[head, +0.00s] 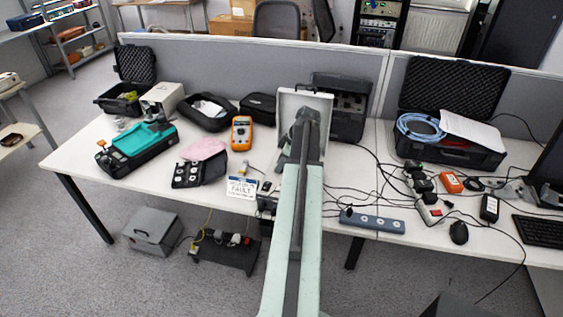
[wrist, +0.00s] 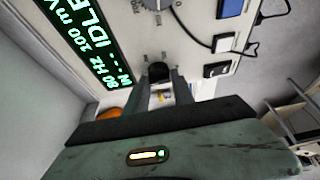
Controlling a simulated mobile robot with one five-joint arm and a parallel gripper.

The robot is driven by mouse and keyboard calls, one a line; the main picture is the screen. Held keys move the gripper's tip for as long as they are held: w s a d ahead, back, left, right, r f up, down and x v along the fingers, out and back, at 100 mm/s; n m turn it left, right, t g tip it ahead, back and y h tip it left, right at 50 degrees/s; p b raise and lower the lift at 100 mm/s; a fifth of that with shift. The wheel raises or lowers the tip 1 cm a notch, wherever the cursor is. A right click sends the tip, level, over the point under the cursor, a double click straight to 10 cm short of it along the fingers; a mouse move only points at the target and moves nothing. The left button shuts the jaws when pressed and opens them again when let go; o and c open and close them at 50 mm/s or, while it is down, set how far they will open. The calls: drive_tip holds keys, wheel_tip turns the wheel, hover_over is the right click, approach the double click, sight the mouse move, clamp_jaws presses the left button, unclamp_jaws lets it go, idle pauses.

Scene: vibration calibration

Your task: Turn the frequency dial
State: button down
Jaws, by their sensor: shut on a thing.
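In the wrist view, a pale instrument panel (wrist: 137,40) fills the upper middle. A small black dial (wrist: 158,71) stands out from it, with small markings around it too blurred to read. My gripper (wrist: 160,78) has its two fingers on either side of this dial and is shut on it. A display (wrist: 85,38) with green text reads 80 Hz, 200 mV and IDLE. In the head view, my arm reaches over the table to a pale casing (head: 287,103) and hides most of its front.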

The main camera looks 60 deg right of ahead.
drive_tip(key=shift+s+a+f+m, duration=0.1)
drive_tip(key=shift+a+m, duration=0.15)
drive_tip(key=shift+m, duration=0.15)
drive_tip(key=m+h, duration=0.1)
drive_tip(key=m, duration=0.1)
drive_tip(key=m+h, duration=0.1)
drive_tip(key=m, duration=0.1)
drive_tip(key=shift+a+m, duration=0.2)
drive_tip(key=shift+m, duration=0.1)
drive_tip(key=m+h, duration=0.1)
drive_tip(key=m, duration=0.2)
drive_tip(key=m+g+h, duration=0.1)
drive_tip(key=m, duration=0.2)
drive_tip(key=shift+a, duration=0.1)
drive_tip(key=m, duration=0.2)
drive_tip(key=m+g+h, duration=0.1)
drive_tip(key=m, duration=0.1)
drive_tip(key=m+g, duration=0.1)
drive_tip(key=m, duration=0.1)
drive_tip(key=shift+w+m, duration=0.3)
drive_tip(key=shift+w, duration=0.1)
drive_tip(key=m+g, duration=0.1)
drive_tip(key=m, duration=0.3)
drive_tip(key=shift+w+g+h, duration=0.1)
drive_tip(key=shift+g+h, duration=0.2)
drive_tip(key=shift+g, duration=0.1)
drive_tip(key=shift+m+g, duration=0.3)
drive_tip(key=shift+m, duration=0.5)
drive_tip(key=c, duration=1.1)
unclamp_jaws()
